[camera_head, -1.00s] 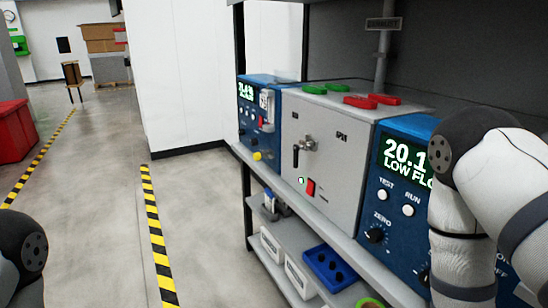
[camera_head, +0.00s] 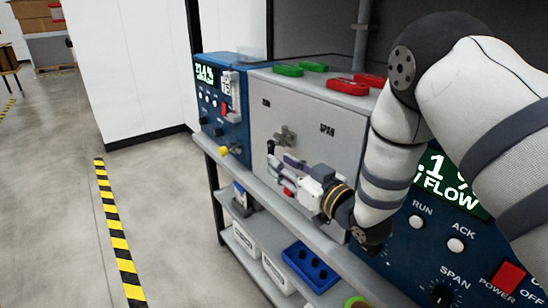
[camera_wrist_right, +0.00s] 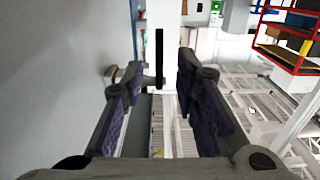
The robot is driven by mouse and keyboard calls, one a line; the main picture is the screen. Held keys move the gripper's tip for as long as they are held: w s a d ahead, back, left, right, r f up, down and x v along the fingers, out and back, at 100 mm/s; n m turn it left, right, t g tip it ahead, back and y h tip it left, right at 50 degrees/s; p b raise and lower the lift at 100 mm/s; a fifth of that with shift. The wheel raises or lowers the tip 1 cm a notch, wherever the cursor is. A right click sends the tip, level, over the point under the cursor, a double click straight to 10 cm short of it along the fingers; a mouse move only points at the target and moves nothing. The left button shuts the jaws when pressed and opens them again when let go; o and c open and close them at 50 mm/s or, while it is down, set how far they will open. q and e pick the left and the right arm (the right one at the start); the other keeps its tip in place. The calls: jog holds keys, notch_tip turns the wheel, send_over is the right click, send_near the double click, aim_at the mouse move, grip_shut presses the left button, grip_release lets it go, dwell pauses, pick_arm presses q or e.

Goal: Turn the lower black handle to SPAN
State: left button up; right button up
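My right gripper (camera_head: 284,168) is in front of the cabinet, close to the handle. In the right wrist view my gripper (camera_wrist_right: 158,88) is open, purple pads apart. A dark upright bar (camera_wrist_right: 159,58), apparently the handle, shows between the fingers, with no clear contact. My left gripper is out of view.
Blue analyser units stand left (camera_head: 222,105) and right (camera_head: 450,225) of the cabinet. Red (camera_head: 347,87) and green (camera_head: 288,70) handles lie on top. A lower shelf holds a blue tray (camera_head: 310,265).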

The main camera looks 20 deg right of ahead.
aim_at(278, 145)
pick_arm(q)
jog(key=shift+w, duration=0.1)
pick_arm(e)
jog(key=shift+x, duration=1.9)
grip_shut()
jog(key=shift+r, duration=0.1)
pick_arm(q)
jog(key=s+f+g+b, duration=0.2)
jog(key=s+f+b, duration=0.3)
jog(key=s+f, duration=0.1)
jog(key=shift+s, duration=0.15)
pick_arm(e)
jog(key=shift+s+d+r+g+h, duration=0.2)
jog(key=shift+r+g+h, duration=0.65)
jog(key=shift+g, duration=1.95)
jog(key=shift+s+a+r+g+h, duration=0.1)
jog(key=shift+s+r+g+h, duration=0.25)
jog(key=shift+g+h, duration=1.65)
jog(key=shift+s+d+r+g+h, duration=0.15)
jog(key=shift+r+g, duration=0.55)
jog(key=shift+g, duration=2.9)
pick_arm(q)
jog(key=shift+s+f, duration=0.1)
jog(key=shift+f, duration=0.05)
pick_arm(e)
jog(key=shift+r, duration=0.1)
